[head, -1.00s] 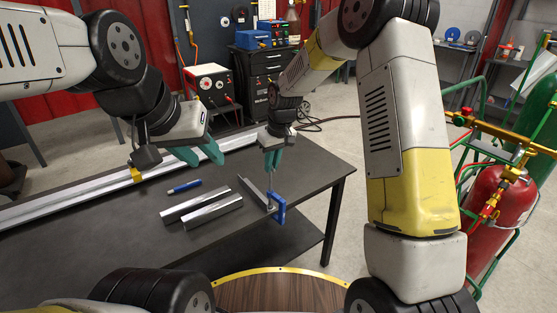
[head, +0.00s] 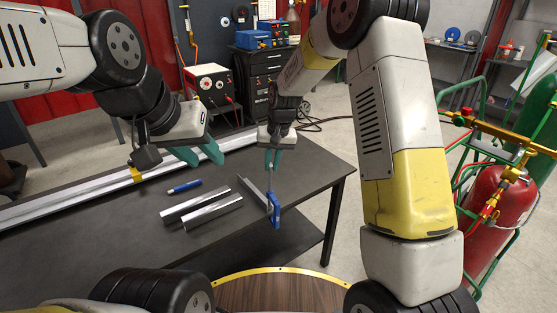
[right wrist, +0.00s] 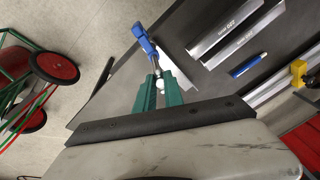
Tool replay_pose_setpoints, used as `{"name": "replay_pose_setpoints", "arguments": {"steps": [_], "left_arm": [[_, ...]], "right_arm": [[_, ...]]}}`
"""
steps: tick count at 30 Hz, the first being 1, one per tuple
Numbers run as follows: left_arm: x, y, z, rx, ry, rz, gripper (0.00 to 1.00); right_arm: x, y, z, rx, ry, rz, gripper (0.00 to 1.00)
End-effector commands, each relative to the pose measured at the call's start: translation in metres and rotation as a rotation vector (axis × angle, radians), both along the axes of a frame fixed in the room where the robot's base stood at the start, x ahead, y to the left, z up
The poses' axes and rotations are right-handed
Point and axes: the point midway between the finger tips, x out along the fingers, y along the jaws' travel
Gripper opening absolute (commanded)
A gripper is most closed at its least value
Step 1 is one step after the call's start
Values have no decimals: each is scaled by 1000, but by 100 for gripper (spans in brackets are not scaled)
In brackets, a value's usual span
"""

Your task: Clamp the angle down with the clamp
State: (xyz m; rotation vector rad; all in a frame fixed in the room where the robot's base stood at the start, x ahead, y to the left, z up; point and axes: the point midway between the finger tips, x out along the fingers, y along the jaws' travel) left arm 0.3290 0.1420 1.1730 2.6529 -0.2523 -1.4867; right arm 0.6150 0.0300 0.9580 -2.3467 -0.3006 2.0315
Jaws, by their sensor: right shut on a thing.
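The blue clamp (head: 275,211) hangs upright at the table's front edge, at the near end of a grey metal angle (head: 252,190). I cannot tell whether its jaws touch the angle or the table. My right gripper (head: 273,158) is above it, pointing down, shut on the clamp's screw end. In the right wrist view the teal fingers (right wrist: 158,92) close around a pale rounded piece, with the clamp's blue frame (right wrist: 144,40) beyond. My left gripper (head: 199,156) is open and empty over the back of the table, fingers apart.
Two more metal angles (head: 212,212) lie left of the clamp on the dark table (head: 110,228). A blue marker (head: 185,187) lies behind them. A long aluminium rail (head: 70,200) runs along the table's back. A red gas cylinder (head: 497,200) on a green cart stands right.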

Motion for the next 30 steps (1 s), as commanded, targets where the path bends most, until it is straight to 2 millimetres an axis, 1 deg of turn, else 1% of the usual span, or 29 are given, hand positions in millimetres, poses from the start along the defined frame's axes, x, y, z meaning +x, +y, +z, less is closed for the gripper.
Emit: {"name": "replay_pose_setpoints", "arguments": {"steps": [3,6,9,12,20,22,26,30], "left_arm": [[0,0,0,0,0,0,36],[0,0,0,0,0,0,36],[0,0,0,0,0,0,36],[0,0,0,0,0,0,36],[0,0,0,0,0,0,36],[0,0,0,0,0,0,36],[0,0,0,0,0,0,36],[0,0,0,0,0,0,36]], "right_arm": [[-1,2,0,29,38,-219,0],[-1,2,0,53,68,-395,0],[0,2,0,70,87,-509,0],[0,2,0,76,94,-553,0],[0,1,0,77,94,-562,0],[0,2,0,84,103,-616,0],[1,2,0,114,140,-841,0],[1,1,0,150,184,-1113,0]]}}
